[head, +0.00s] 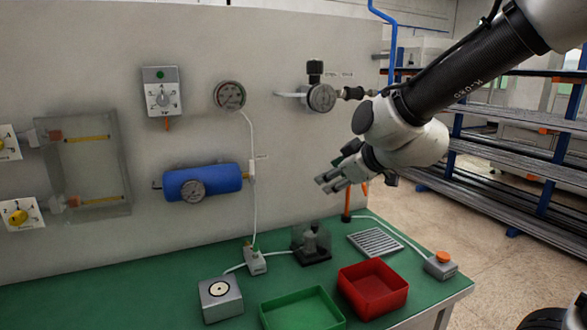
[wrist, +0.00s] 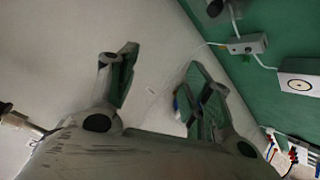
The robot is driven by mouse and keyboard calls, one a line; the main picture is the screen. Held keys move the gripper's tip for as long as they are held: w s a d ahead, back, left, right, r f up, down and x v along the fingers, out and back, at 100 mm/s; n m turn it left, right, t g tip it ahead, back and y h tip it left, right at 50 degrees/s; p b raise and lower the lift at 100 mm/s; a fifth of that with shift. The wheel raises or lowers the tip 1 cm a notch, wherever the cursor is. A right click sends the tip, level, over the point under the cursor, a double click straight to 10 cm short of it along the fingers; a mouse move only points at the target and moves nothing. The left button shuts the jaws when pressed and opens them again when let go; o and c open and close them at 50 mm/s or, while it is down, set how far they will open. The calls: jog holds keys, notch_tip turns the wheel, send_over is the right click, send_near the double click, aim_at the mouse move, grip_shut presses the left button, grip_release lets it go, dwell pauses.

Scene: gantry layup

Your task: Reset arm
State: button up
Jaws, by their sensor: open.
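My gripper (head: 334,183) is open and empty in the head view. It is in the air in front of the grey panel (head: 290,130), above the back of the green bench (head: 150,290). In the wrist view my gripper (wrist: 160,85) shows two spread fingers with nothing between them. My arm comes in from the upper right in the head view.
A pressure gauge with regulator (head: 321,97) is on the panel near my gripper. A blue tank (head: 203,183) hangs to the left. A red bin (head: 373,288), a green bin (head: 302,312) and a grey box (head: 220,298) stand on the bench. Shelving (head: 510,160) is at right.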

jog(key=s+d+m+g+h, duration=0.5)
jog(key=s+d+m, duration=0.6)
jog(key=s+d, duration=1.3)
jog(key=shift+d+f+g+h, duration=0.3)
jog(key=shift+d+g, duration=0.1)
jog(key=shift+d, duration=0.25)
